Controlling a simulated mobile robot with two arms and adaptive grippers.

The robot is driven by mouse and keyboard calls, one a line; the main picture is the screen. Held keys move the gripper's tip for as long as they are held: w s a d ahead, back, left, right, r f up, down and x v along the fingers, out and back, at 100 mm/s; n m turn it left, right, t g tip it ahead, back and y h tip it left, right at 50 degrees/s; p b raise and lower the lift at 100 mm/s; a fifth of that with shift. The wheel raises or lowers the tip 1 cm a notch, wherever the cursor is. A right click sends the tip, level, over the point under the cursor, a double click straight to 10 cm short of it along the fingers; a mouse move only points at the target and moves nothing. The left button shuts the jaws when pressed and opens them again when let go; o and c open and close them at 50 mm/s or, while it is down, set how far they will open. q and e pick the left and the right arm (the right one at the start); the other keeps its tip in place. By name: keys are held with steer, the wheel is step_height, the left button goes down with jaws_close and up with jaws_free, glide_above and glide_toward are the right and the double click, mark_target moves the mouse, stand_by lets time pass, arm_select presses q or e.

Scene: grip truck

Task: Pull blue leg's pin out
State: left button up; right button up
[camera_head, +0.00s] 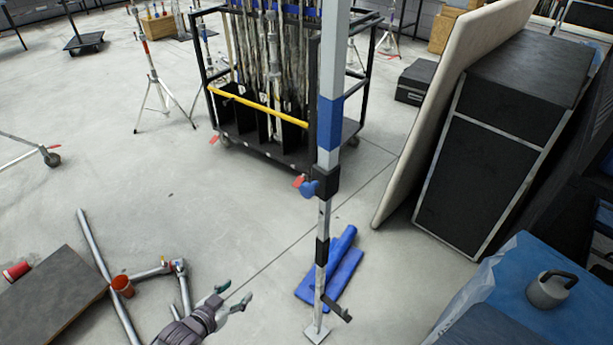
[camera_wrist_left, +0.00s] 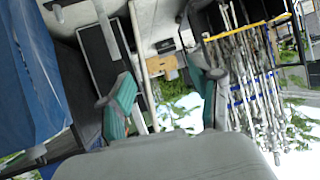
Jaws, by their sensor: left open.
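The blue leg (camera_head: 329,120) is an upright grey square pole with a blue band, right of centre in the head view. A black collar (camera_head: 326,183) sits around it below the band. A blue knob (camera_head: 308,188) and a small red tag (camera_head: 299,181) stick out on the collar's left side; I cannot tell the pin itself apart. My left gripper (camera_head: 235,293) is open and empty, low and left of the leg, apart from it. Its green-padded fingers (camera_wrist_left: 163,85) stand spread in the left wrist view. My right gripper is not in view.
A black cart (camera_head: 262,148) with upright poles stands behind the leg. Blue pieces (camera_head: 335,270) lie near its foot. Black cases (camera_head: 487,165) and a pale panel (camera_head: 440,115) are at right. Pipes (camera_head: 95,250) and a board (camera_head: 50,305) lie at left. Floor between is clear.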

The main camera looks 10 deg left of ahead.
arm_select(q)
steer(key=w+d+r+m+t+h+p, duration=0.1)
steer(key=w+d+r+h, duration=0.1)
steer(key=r, duration=0.6)
steer(key=w+d+r+t+h+p, duration=0.1)
steer(key=d+r, duration=0.1)
steer(key=r, duration=0.5)
steer(key=m+h+p, duration=0.2)
steer(key=h, duration=0.2)
glide_toward(304, 191)
steer(key=shift+t, duration=0.4)
steer(key=p+x, duration=0.2)
steer(key=x, duration=0.7)
steer(key=shift+d+f+p, duration=0.2)
steer(key=shift+p, duration=0.1)
steer(key=shift+x, duration=0.8)
steer(key=shift+f, duration=0.15)
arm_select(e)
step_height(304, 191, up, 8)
arm_select(q)
jaws_close()
